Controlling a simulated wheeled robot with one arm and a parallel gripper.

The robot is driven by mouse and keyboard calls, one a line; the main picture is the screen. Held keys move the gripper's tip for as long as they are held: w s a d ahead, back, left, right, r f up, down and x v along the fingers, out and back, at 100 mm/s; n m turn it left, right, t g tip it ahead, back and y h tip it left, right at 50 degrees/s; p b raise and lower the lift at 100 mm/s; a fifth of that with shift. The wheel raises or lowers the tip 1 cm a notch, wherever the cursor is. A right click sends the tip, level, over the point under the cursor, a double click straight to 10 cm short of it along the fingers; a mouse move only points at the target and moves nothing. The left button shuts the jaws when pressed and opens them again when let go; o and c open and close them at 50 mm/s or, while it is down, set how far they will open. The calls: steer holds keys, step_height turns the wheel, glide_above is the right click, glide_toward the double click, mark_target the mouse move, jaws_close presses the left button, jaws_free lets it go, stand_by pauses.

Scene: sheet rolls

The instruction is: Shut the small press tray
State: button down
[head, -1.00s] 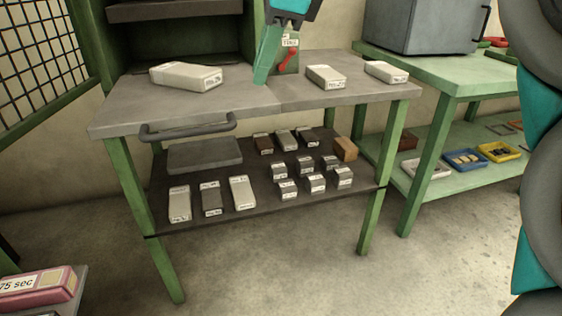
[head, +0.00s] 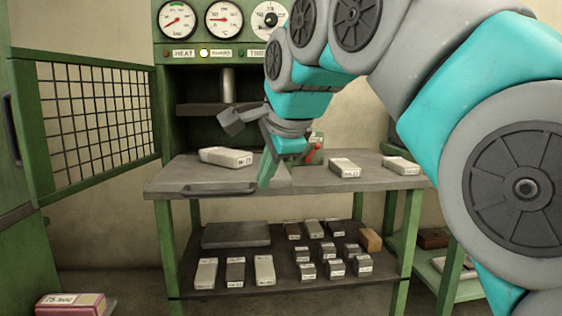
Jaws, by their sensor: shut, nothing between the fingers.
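The grey surface in front of the green press carries a bar handle (head: 218,189) along its front edge. I take this left section as the small press tray (head: 180,172), drawn out below the press opening, though its outline is hard to tell from the bench top. A pale labelled block (head: 226,157) lies on it. I cannot tell whether the fingertips touch the surface.
The press's mesh guard (head: 98,113) stands swung open at left. A red lever (head: 313,153) and two pale blocks (head: 344,168) (head: 401,166) are to the right. Several labelled blocks sit on the lower shelf (head: 200,305). A pink box (head: 70,304) is at lower left.

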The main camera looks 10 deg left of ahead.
steer(key=shift+w+a+f, duration=0.5)
steer(key=shift+w+f, duration=0.15)
steer(key=shift+w, duration=0.2)
steer(key=shift+w+a+f, duration=0.55)
steer(key=shift+w+f, duration=0.05)
steer(key=shift+w, duration=0.25)
steer(key=shift+w+a+f, duration=0.5)
steer(key=shift+w+f, duration=0.15)
steer(key=shift+w, duration=0.2)
